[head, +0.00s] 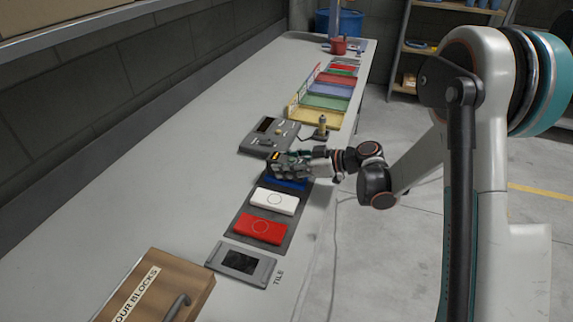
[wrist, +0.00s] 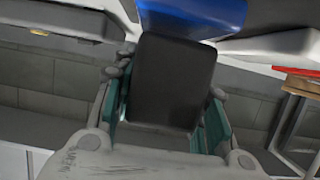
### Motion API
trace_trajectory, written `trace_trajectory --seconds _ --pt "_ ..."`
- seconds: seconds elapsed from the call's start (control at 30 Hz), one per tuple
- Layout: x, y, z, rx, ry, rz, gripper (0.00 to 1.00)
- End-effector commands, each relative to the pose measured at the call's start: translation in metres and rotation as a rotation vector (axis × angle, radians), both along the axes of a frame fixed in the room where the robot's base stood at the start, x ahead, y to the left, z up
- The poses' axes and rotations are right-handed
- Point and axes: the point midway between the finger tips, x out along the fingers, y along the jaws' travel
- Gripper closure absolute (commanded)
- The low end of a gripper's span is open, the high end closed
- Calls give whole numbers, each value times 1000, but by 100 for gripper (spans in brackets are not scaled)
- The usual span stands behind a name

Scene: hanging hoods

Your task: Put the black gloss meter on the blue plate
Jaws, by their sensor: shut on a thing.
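My gripper (head: 292,162) is over the blue plate, reached in from the right side of the bench. It is shut on the black gloss meter (head: 275,160), a dark block with a small orange display. In the wrist view the meter (wrist: 172,80) sits between the two teal fingers of my gripper (wrist: 165,115). The blue plate (head: 291,185) lies on a dark mat, partly hidden under the meter and gripper. It also shows in the wrist view (wrist: 195,16), just beyond the meter. I cannot tell whether the meter touches the plate.
A white plate (head: 274,201) and a red plate (head: 261,228) lie nearer on the mat (head: 238,222). A grey control box (head: 262,140) stands close behind my gripper. A tile holder (head: 242,263) and wooden box (head: 160,290) are in front. The bench's left side is clear.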

Motion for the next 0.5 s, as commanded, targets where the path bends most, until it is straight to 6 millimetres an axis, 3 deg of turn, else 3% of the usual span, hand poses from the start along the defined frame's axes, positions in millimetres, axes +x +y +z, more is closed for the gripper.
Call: trace_trajectory --seconds 0.4,0.43,0.5 --pt "0 0 -8 1 0 0 100" --pt "0 0 -8 1 0 0 58" --pt "0 0 -7 1 0 0 42"
